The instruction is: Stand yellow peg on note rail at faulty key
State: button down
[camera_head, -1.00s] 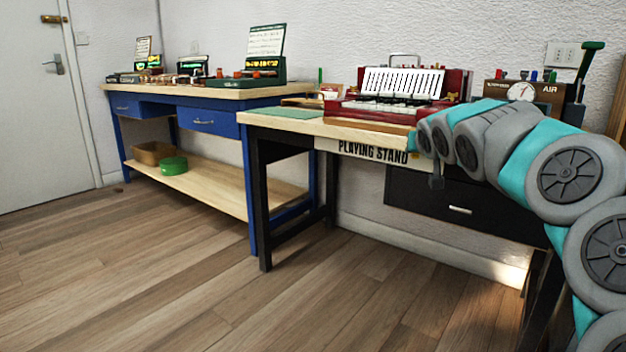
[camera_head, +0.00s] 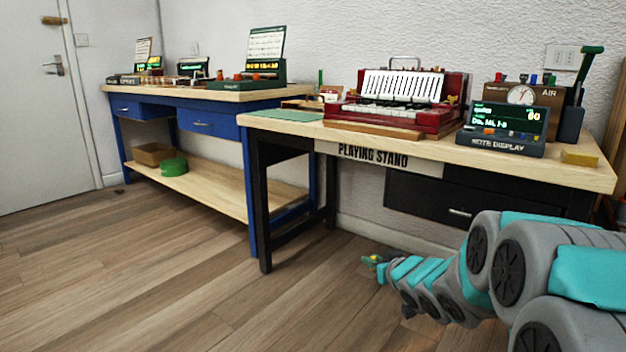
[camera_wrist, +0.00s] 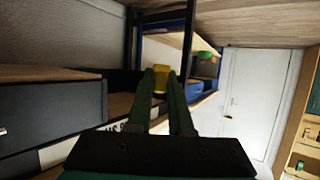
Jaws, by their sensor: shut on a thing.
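My gripper (camera_head: 374,261) is low in front of the playing stand, above the floor and below the tabletop. In the wrist view its two green fingers (camera_wrist: 162,84) are closed on the yellow peg (camera_wrist: 161,76), which shows between the tips. The wooden note rail (camera_head: 372,130) lies along the front of the red instrument (camera_head: 408,98) on the stand, well above and apart from my gripper. The keys are too small to tell which is faulty.
The playing stand (camera_head: 277,127) has a note display (camera_head: 508,126) and a yellow block (camera_head: 580,158) at the right. A black drawer front (camera_head: 433,196) is behind my arm. The blue bench (camera_head: 210,150) stands at the left. The floor in front is clear.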

jog(key=a+h+p, duration=0.1)
jog(key=p, duration=0.2)
jog(key=shift+w+m+p, duration=0.3)
jog(key=shift+w+p, duration=0.1)
jog(key=m+h+p, duration=0.1)
jog(key=p, duration=0.2)
jog(key=w+d+r+h+p, duration=0.1)
jog(key=p, duration=0.2)
jog(key=m+p, duration=0.1)
jog(key=p, duration=0.2)
jog(key=shift+w+d+r+m+t+h, duration=0.2)
jog(key=shift+w+m+t+h, duration=0.1)
jog(key=shift+w+h, duration=0.1)
jog(key=shift+f, duration=0.1)
